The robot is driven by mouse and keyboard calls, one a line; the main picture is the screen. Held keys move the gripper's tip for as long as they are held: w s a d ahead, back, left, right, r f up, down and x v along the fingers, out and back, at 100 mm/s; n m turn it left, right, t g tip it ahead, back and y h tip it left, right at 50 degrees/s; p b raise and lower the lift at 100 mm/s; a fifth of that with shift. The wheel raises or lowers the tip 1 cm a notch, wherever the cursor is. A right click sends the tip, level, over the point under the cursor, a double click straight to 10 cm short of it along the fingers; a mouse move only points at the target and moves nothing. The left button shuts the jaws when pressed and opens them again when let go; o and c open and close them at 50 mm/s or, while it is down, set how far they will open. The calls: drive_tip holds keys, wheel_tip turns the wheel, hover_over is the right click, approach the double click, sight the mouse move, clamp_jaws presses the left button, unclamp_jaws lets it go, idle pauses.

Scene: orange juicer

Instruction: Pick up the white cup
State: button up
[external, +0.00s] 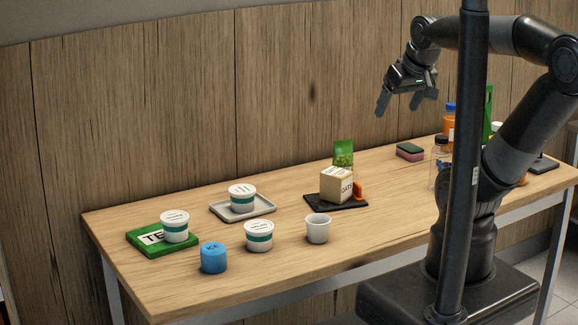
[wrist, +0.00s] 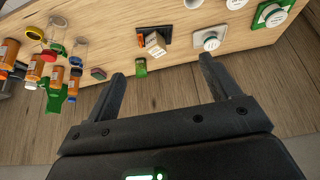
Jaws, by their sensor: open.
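The white cup (external: 318,228) stands upright on the wooden table (external: 290,285), near its front edge, right of a white tub with a green band. In the wrist view a white cup shape (wrist: 193,4) shows at the top edge, cut off by the frame. My gripper (external: 400,103) is high above the back of the table, up and to the right of the cup in the external view. Its two fingers are spread and empty, and they also show in the wrist view (wrist: 162,68).
Near the cup are the banded tub (external: 259,237), a blue jar (external: 213,258), a grey tray (external: 263,209) with another tub, and a black board (external: 322,203) holding an oats box (external: 337,186). Bottles and jars crowd the right end. Bare wood surrounds the cup's right side.

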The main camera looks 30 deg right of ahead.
drive_tip(key=w+a+f+m+g, duration=0.3)
drive_tip(key=w+a+f, duration=0.2)
drive_tip(key=w+f, duration=0.5)
drive_tip(key=m+g, duration=0.2)
drive_tip(key=g, duration=0.1)
approach(318, 226)
drive_tip(key=w+d, duration=0.2)
drive_tip(key=shift+m, duration=0.3)
wheel_tip(318, 226, down, 7)
drive_tip(key=shift+s+d+r, duration=0.1)
drive_tip(key=shift+s+r, duration=0.05)
drive_tip(key=shift+w+a+f, duration=0.1)
drive_tip(key=shift+w+f, duration=0.05)
drive_tip(key=shift+f, duration=1.15)
drive_tip(key=shift+w+a+f, duration=0.1)
drive_tip(key=shift+w+f, duration=0.05)
drive_tip(key=shift+f, duration=1.15)
drive_tip(key=c, duration=1)
drive_tip(key=shift+c, duration=0.2)
drive_tip(key=shift+r, duration=0.15)
